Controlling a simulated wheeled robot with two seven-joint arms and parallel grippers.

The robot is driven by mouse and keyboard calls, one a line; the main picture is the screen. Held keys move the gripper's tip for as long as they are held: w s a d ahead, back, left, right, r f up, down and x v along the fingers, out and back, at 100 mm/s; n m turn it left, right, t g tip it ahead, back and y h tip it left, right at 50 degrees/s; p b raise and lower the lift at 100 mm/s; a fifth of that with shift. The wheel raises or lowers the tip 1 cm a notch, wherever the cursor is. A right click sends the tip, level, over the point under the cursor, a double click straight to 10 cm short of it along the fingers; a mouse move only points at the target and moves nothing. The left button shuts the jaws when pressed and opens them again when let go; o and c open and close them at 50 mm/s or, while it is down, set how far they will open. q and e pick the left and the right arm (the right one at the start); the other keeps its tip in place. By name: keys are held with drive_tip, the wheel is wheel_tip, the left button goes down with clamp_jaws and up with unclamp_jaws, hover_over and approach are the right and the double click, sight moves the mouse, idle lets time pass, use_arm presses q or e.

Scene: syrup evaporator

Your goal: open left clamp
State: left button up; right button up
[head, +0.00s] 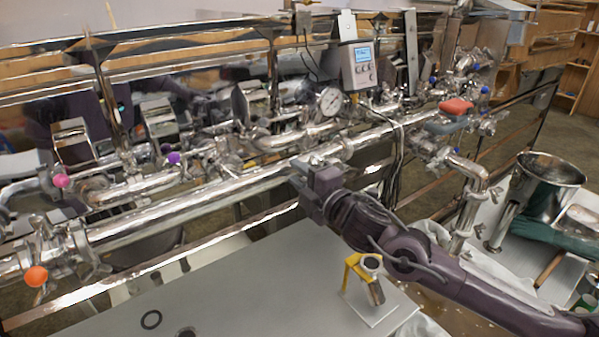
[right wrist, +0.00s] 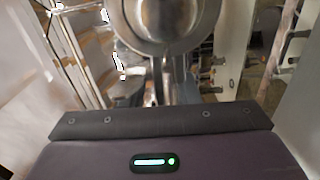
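A metal clamp (head: 80,248) sits around the left end of the long steel pipe (head: 190,209); whether it is fastened cannot be told. Another clamp-like ring (head: 346,149) is on the pipe right of the middle. My right gripper (head: 304,172) is at the near side of the pipe, a little left of that ring, far from the left-end clamp. In the right wrist view, a round metal part (right wrist: 172,22) is ahead of the palm, with pale, blurred fingers spread wide at both sides and nothing held between them. My left gripper is not in view.
A grey table (head: 240,285) stands in front of the pipes, holding a yellow-handled tool on a stand (head: 366,275). A gauge (head: 331,101), a display box (head: 359,65) with hanging cables, and an orange knob (head: 36,276) are on the pipework. A metal bucket (head: 545,185) stands right.

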clamp_jaws()
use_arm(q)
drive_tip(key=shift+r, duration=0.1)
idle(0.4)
